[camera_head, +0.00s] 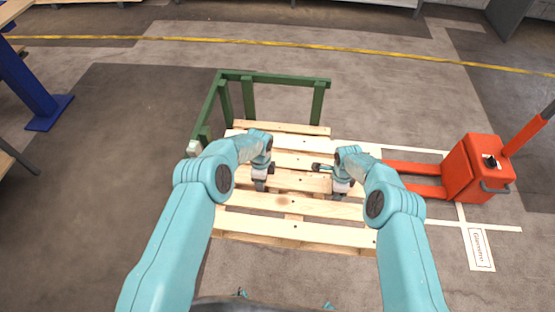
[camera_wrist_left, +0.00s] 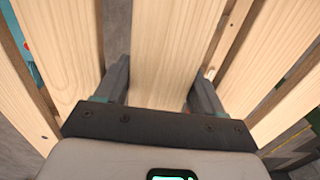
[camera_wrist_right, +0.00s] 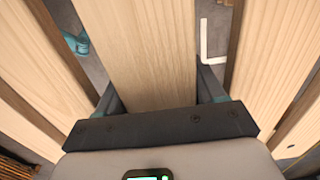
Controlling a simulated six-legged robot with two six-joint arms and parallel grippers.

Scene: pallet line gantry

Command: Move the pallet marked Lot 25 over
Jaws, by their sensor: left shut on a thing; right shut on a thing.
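A pale wooden pallet (camera_head: 290,232) with several spaced slats lies in the middle of the head view. I can make out no Lot 25 marking on it. My left gripper (camera_head: 261,185) is over the pallet's middle, shut on a slat. In the left wrist view a finger lies on each side of that slat (camera_wrist_left: 168,45). My right gripper (camera_head: 341,190) is further right on the pallet, shut on a slat. In the right wrist view its fingers straddle that slat (camera_wrist_right: 150,50). The fingertips are hidden below the slats.
A green rail frame (camera_head: 280,80) stands along the pallet's far and left sides, close to it. A red pallet jack (camera_head: 474,170) stands at the right, its forks towards the pallet. White floor lines (camera_head: 490,229) and a floor label (camera_head: 479,250) lie right. Bare floor is at left.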

